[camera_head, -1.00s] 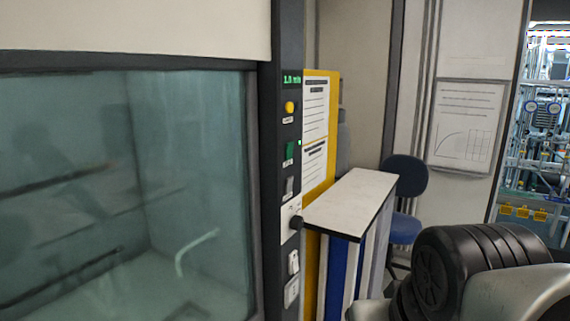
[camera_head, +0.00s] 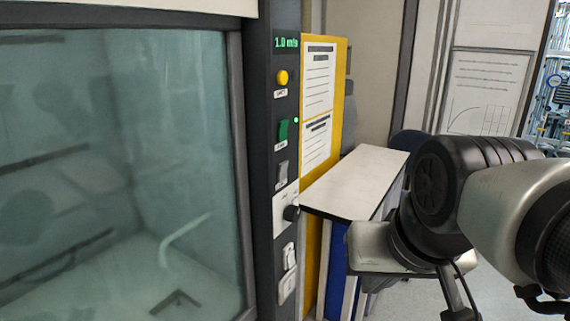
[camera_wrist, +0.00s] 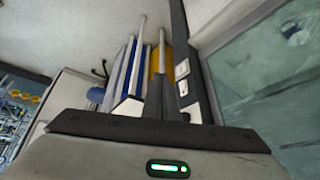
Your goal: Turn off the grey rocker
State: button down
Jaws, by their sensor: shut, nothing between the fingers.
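The grey rocker (camera_head: 282,174) sits on the dark vertical control panel (camera_head: 259,170) beside the glass-fronted cabinet, below a green rocker (camera_head: 283,132) and above a black knob (camera_head: 291,213). Its on or off position is too small to tell. In the wrist view my gripper (camera_wrist: 162,80) is shut and empty, its two grey fingers side by side and pointing toward the panel's lower part. In the head view my arm is at the right, apart from the panel, and the fingertips cannot be made out. I cannot pick out the grey rocker in the wrist view.
A yellow-edged notice board (camera_head: 342,75) stands right of the panel. A white-topped ledge (camera_head: 360,178) juts out below it, near my arm. A yellow button (camera_head: 282,77) and a display (camera_head: 286,43) top the panel; white fittings (camera_head: 289,256) are low. Glass (camera_head: 110,140) fills the left.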

jog(key=w+a+r+m+y+b, duration=0.1)
jog(key=w+a+r+m, duration=0.1)
jog(key=w+r, duration=0.5)
jog(key=w+a+r+m+t+y, duration=0.1)
jog(key=w+a+r+m, duration=0.1)
jog(key=w+r, duration=0.5)
notch_tip(320, 180, up, 2)
jog(key=shift+w+a+m+b, duration=0.3)
jog(key=shift+a+b, duration=0.1)
jog(key=shift+a, duration=0.5)
jog(key=p, duration=0.1)
send_near(286, 170)
jog(key=x, duration=0.5)
jog(key=shift+s+d+f, duration=0.15)
jog(key=shift+s+f, duration=0.05)
jog(key=shift+f, duration=0.25)
jog(key=shift+w+r, duration=0.1)
jog(key=shift+r, duration=0.2)
